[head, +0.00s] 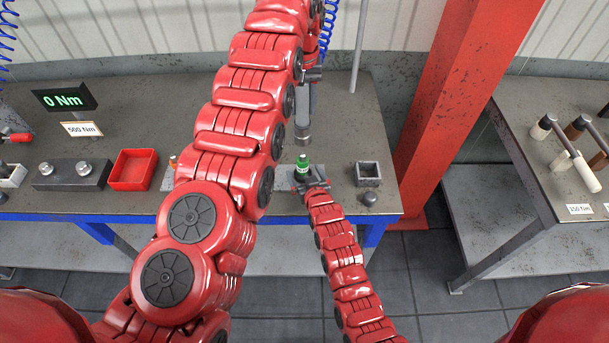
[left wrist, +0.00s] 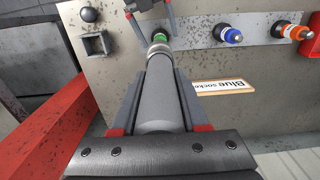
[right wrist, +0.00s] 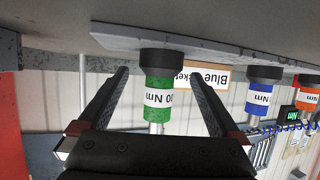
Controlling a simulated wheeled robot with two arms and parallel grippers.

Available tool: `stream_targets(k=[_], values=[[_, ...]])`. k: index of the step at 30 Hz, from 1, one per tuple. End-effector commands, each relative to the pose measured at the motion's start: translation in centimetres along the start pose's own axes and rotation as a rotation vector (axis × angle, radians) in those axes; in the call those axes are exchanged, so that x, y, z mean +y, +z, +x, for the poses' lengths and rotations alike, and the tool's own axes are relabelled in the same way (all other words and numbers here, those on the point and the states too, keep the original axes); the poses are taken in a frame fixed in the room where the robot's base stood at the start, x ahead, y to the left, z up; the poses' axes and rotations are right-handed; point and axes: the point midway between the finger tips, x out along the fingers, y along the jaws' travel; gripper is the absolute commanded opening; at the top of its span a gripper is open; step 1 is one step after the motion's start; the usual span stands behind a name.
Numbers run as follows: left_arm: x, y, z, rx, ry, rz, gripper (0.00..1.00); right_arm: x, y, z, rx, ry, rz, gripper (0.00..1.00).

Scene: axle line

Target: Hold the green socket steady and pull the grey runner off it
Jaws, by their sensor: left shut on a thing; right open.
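The green socket (head: 302,164) stands upright in a black base at the front of the bench; the right wrist view shows it (right wrist: 158,98) with a white Nm label. My left gripper (head: 312,76) is shut on the grey runner (head: 303,115), a long cylinder pointing down above the socket. In the left wrist view, the runner (left wrist: 160,105) has a silver end close to the green socket (left wrist: 159,38). The head view shows a small gap between them. My right gripper (right wrist: 158,78) is open, with one finger on each side of the socket.
A blue socket (left wrist: 230,35) and an orange socket (left wrist: 297,31) stand in the same row. A square grey holder (head: 368,173) and a dark knob (head: 369,199) lie right of the socket. A red tray (head: 133,169) is at the left. A red pillar (head: 450,110) stands beside the bench.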

Motion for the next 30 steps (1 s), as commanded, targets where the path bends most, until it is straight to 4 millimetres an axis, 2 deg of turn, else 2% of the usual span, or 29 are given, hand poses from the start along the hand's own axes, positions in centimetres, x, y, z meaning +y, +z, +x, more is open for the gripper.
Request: stream_targets(k=[30], values=[[0.0,-0.1,-1.7,0.002,0.001,0.000,0.00,0.0,-7.0,-2.9,0.003,0.000,0.000,0.99]])
